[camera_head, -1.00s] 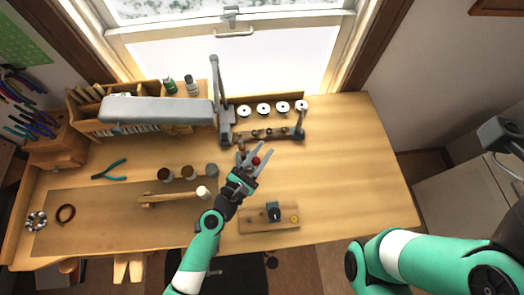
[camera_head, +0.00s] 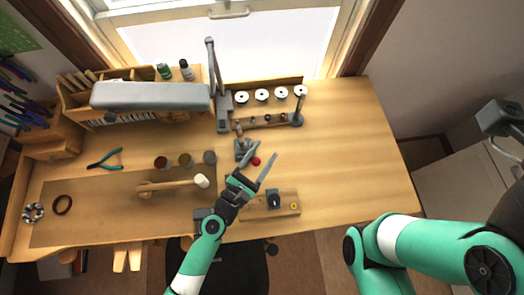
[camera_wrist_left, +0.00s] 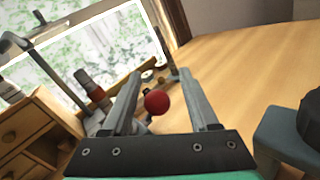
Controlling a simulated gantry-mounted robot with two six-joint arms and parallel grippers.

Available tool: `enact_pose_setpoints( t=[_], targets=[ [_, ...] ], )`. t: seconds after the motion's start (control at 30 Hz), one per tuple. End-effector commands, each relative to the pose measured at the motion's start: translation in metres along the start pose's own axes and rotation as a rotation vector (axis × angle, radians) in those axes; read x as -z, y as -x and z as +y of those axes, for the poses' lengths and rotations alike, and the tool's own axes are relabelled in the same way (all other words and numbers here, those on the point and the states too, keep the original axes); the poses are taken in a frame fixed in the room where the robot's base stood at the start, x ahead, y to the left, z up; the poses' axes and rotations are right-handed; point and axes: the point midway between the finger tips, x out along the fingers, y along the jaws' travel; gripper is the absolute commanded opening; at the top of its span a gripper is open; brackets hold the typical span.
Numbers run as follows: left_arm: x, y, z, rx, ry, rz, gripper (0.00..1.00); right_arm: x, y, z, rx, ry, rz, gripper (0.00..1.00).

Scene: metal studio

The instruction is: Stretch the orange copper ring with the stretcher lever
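The ring stretcher (camera_head: 243,150) is a small grey device in the middle of the bench, with a red ball knob (camera_head: 256,161) on its lever. My left gripper (camera_head: 267,150) is open, its two fingers reaching toward the knob. In the left wrist view the red knob (camera_wrist_left: 157,102) sits between the spread fingers (camera_wrist_left: 165,85), with gaps to both sides. A small yellow-orange ring-like spot (camera_head: 294,206) lies on a wooden block; I cannot tell whether it is the copper ring.
A wooden block with a dark grey fixture (camera_head: 273,198) stands near the front edge. A mallet (camera_head: 172,186) lies left of my arm. A grey lamp (camera_head: 150,96) hangs over the back left. White spools (camera_head: 262,95) line the back. The right bench top is clear.

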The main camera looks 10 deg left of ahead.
Motion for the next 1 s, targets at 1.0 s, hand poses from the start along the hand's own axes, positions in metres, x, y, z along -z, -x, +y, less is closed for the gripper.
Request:
enact_pose_setpoints(
  t=[1.0],
  targets=[
    [0.002, 0.109, 0.0, -0.003, 0.0, 0.002, 0.61, -0.007, 0.008, 0.0, 0.0, 0.0, 0.0, 0.5]
  ],
)
